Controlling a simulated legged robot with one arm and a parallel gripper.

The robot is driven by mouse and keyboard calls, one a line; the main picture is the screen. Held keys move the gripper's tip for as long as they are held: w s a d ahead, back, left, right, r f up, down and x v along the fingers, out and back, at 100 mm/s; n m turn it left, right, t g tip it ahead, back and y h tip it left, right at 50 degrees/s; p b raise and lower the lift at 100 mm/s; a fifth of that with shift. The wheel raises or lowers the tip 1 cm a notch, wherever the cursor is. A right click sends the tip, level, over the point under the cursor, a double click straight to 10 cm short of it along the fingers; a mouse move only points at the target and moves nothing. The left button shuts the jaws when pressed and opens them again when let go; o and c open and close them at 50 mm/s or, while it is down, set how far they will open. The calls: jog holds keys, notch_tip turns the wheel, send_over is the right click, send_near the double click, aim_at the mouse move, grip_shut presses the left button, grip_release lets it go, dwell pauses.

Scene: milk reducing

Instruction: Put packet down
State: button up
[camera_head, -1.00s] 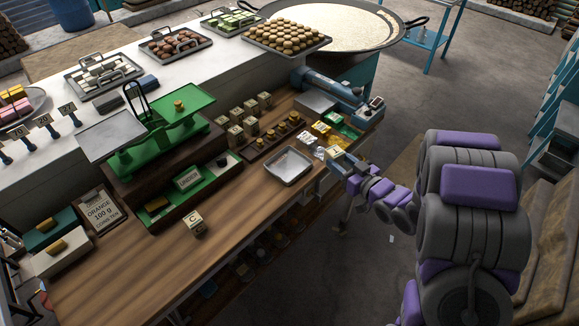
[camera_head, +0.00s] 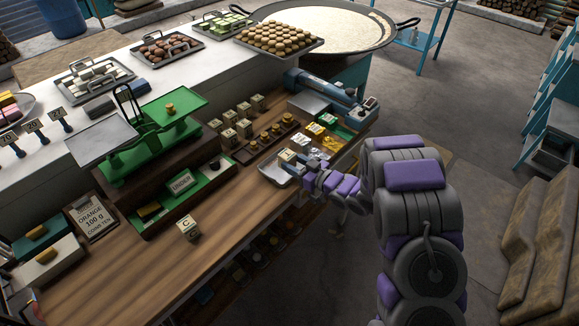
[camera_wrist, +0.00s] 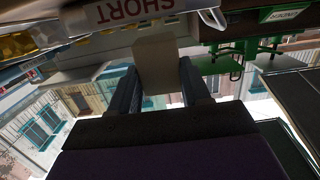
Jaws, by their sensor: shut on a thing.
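My gripper (camera_head: 296,162) is shut on a small cream packet (camera_head: 286,156), which shows at the fingertips. In the wrist view the packet (camera_wrist: 156,60) is a plain tan block between the two dark fingers. In the head view the packet appears over the shallow metal tray (camera_head: 268,174) on the wooden counter. My gripper hides part of the tray. I cannot tell whether the packet touches it.
A green balance scale (camera_head: 150,145) stands to the left. Several cream packets (camera_head: 228,138) and a row of brass weights (camera_head: 263,139) stand behind the tray. Gold and silver packets (camera_head: 316,130) lie to its right.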

aim_at(294, 161)
jog(key=x, duration=0.3)
jog(key=shift+w, duration=0.4)
jog(key=shift+d+f+b, duration=0.2)
jog(key=shift+f+b, duration=0.45)
jog(key=shift+f, duration=1.15)
jog(key=shift+r, duration=0.1)
jog(key=o, duration=1.3)
jog(key=shift+a, duration=0.1)
jog(key=shift+s+d, duration=0.2)
jog(key=shift+d, duration=0.15)
jog(key=p+v, duration=0.2)
jog(key=v, duration=0.9)
jog(key=shift+s+d, duration=0.1)
jog(key=shift+d, duration=0.1)
